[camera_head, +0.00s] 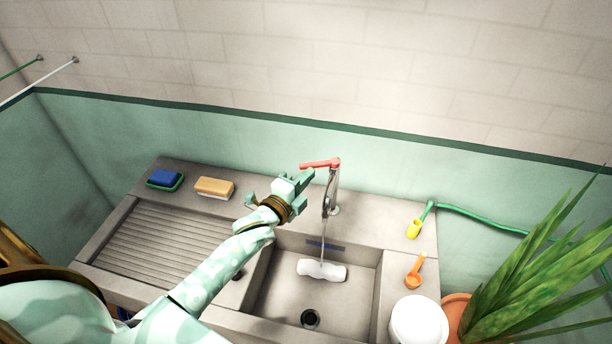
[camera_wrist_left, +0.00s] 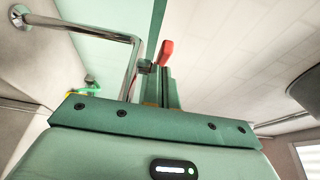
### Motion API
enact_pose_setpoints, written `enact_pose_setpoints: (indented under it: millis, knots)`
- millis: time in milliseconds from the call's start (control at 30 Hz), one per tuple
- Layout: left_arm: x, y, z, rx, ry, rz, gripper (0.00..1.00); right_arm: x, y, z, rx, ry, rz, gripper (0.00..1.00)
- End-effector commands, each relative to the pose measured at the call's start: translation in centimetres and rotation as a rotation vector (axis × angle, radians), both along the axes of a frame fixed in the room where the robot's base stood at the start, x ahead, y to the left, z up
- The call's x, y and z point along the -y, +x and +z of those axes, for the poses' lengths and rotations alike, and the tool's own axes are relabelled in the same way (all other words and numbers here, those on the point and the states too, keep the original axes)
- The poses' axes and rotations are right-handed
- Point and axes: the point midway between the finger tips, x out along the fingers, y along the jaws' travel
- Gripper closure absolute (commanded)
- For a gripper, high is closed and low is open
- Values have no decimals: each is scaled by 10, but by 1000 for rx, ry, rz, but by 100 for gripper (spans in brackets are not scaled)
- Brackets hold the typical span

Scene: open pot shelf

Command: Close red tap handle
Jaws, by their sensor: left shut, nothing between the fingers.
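The red tap handle (camera_head: 320,164) sits on top of the chrome tap (camera_head: 332,192) at the back of the sink (camera_head: 280,290). A thin stream of water runs down from the tap into the basin. My left gripper (camera_head: 305,178) is shut and empty, just left of the tap and close below the free end of the handle. In the left wrist view, the red handle (camera_wrist_left: 166,50) shows just past the fingertips (camera_wrist_left: 152,70), and the chrome tap pipe (camera_wrist_left: 95,32) runs to their left. I cannot tell whether they touch. My right gripper is not in view.
A white object (camera_head: 322,271) lies in the basin under the stream. A sponge (camera_head: 214,187) and a blue-and-green sponge (camera_head: 165,179) sit on the back ledge. An orange scoop (camera_head: 414,272), a yellow hose nozzle (camera_head: 414,229), a white bucket (camera_head: 418,322) and a potted plant (camera_head: 540,270) are at right.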

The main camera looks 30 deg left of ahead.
Motion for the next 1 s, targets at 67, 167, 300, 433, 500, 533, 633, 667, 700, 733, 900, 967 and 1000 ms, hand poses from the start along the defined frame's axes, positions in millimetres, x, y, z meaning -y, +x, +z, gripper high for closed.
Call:
enact_pose_setpoints:
  millis: [67,167,300,433,500,533,633,667,700,733,900,967,1000]
  knots:
    - [-1,2,0,0,-1,0,100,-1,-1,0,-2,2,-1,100]
    - [-1,2,0,0,-1,0,100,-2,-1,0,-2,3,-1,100]
    - [-1,2,0,0,-2,0,100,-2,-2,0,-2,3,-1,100]
    - [-2,2,0,2,0,-13,100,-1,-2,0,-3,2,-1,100]
    - [-5,4,1,4,5,-42,100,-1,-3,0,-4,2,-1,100]
    - [-6,5,1,4,6,-61,100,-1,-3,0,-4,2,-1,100]
    - [-13,9,0,3,11,-137,100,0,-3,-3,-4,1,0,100]
    - [-15,11,0,5,9,-163,100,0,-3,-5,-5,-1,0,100]
    - [-18,12,-1,4,11,-197,100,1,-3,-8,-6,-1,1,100]
    - [-20,14,-2,3,11,-221,100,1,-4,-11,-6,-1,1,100]
    - [-27,21,-3,1,5,-330,100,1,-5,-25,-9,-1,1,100]
    - [-31,24,-3,-1,1,-340,100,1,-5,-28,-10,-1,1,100]
    - [-32,26,-2,-1,-1,-339,100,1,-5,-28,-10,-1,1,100]
